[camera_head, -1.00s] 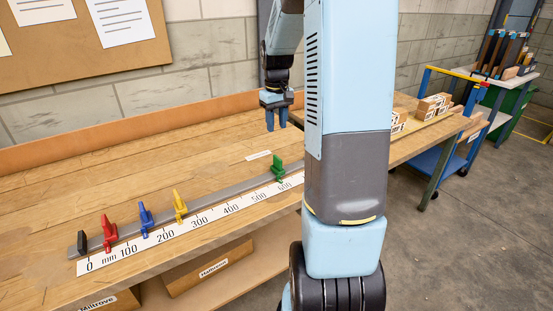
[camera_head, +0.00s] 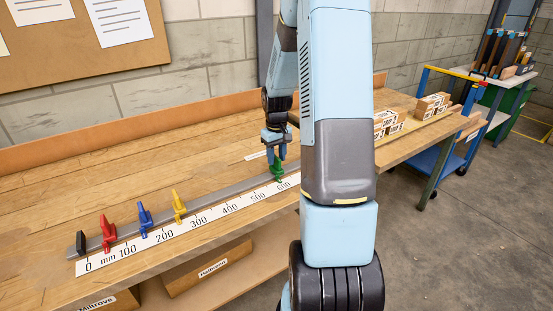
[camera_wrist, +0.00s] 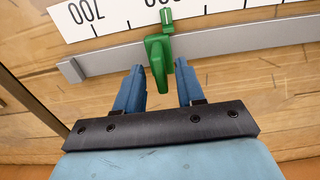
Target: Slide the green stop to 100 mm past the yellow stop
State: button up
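The green stop (camera_head: 278,170) sits on the grey rail (camera_head: 232,189) near the 600 mark of the white scale (camera_head: 197,220). The yellow stop (camera_head: 179,206) sits farther left, a little below the 300 mark. My gripper (camera_head: 277,157) is over the green stop and hides its upper part in the head view. In the wrist view the open fingers (camera_wrist: 161,83) stand on either side of the green stop's upright handle (camera_wrist: 158,62), with gaps showing on both sides. The rail (camera_wrist: 240,41) and scale (camera_wrist: 125,17) also show there.
The blue stop (camera_head: 145,216) and red stop (camera_head: 107,233) sit on the rail left of the yellow one.

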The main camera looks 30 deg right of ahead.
jog(key=shift+f, duration=0.6)
jog(key=shift+c, duration=0.4)
grip_shut()
